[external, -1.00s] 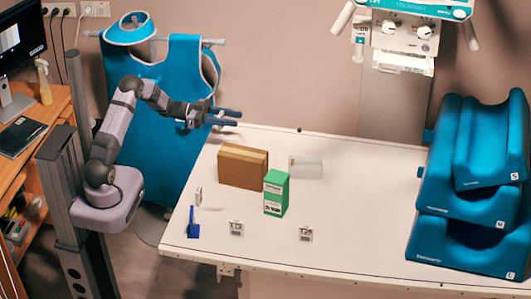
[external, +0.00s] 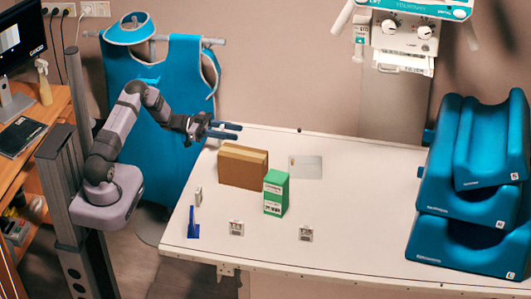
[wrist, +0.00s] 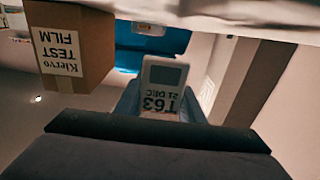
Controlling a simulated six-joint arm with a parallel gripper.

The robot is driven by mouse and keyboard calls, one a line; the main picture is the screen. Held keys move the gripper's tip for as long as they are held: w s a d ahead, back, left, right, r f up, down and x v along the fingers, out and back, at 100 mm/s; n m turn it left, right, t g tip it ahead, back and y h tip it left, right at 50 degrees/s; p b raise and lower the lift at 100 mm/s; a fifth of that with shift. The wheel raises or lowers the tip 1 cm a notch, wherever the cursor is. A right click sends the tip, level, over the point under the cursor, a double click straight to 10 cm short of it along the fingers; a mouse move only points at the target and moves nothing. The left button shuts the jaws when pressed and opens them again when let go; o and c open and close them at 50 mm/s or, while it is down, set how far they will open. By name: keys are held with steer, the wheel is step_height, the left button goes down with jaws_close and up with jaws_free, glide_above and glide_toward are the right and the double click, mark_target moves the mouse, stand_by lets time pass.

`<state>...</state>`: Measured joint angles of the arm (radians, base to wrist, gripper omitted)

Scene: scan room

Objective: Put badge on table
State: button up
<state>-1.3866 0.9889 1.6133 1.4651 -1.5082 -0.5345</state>
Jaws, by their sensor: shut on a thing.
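My gripper (external: 232,131) is above the back left part of the table (external: 375,205), with its blue fingers pointing right. It is shut on a white badge (wrist: 163,88), which shows in the wrist view with a grey window and the print "T63 21 DEC" upside down. I cannot make out the held badge in the external view.
A brown box (external: 243,166) and a green carton (external: 276,194) stand on the table. A pale flat plate (external: 306,167) is behind them. A blue stand (external: 193,224) and small white piece (external: 198,197) are at left. Blue cushions (external: 470,190) fill the right end. The table's middle right is clear.

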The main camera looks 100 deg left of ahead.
steer(key=shift+f+p, duration=0.4)
steer(key=shift+f, duration=1.4)
steer(key=shift+f, duration=0.1)
steer(key=shift+f, duration=0.15)
steer(key=o, duration=1)
steer(key=s+b, duration=0.3)
steer(key=s, duration=0.2)
steer(key=shift+s, duration=1.15)
steer(key=shift+o, duration=0.6)
